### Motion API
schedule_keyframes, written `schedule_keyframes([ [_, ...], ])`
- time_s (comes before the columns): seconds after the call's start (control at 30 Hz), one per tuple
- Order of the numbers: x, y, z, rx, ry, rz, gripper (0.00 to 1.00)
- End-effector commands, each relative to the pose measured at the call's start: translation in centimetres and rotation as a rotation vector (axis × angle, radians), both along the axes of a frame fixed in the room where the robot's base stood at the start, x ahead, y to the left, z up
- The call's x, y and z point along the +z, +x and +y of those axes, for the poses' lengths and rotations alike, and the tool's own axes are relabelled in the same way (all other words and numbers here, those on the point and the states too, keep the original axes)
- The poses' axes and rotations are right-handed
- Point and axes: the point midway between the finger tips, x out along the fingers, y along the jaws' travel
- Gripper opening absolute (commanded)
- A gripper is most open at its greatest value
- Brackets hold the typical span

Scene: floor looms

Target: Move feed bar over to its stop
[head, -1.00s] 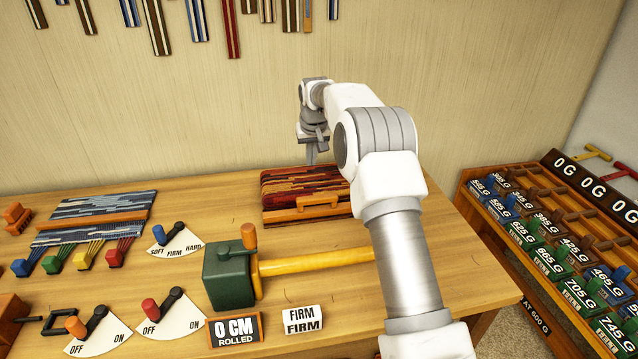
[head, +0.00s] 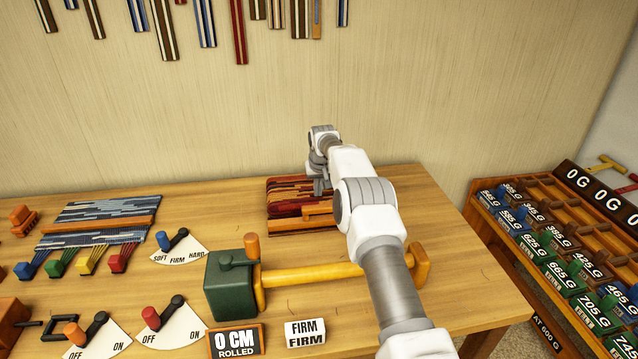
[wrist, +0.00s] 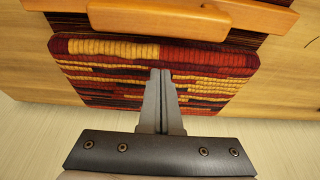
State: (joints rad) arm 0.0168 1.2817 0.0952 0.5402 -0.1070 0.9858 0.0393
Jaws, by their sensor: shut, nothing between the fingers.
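My gripper (head: 321,186) is low over the red, orange and dark woven cloth (head: 287,186) near the back of the table. Its fingers are together and empty in the wrist view (wrist: 160,75), over the striped cloth (wrist: 215,58). A wooden bar with a raised handle (wrist: 150,17) crosses the cloth at the top of that view, apart from the fingertips. The bar also shows in the head view (head: 290,214), its right part hidden by my arm. No label shows which part is the feed bar, and I cannot make out a stop.
A green box with a long yellow roller (head: 310,273) lies in front of the cloth. A blue cloth with a wooden bar (head: 100,220) lies at left. Lever dials (head: 180,247) and small signs stand along the front. A weight rack (head: 570,250) stands at right.

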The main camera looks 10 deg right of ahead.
Motion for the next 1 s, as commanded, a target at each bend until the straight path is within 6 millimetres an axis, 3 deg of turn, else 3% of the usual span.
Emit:
schedule_keyframes([
  [0.07,-1.0,0.2,0.0,0.0,0.0,0.0,0.0],
  [1.0,-0.8,-3.7,0.0,0.0,-0.001,0.0,0.0],
])
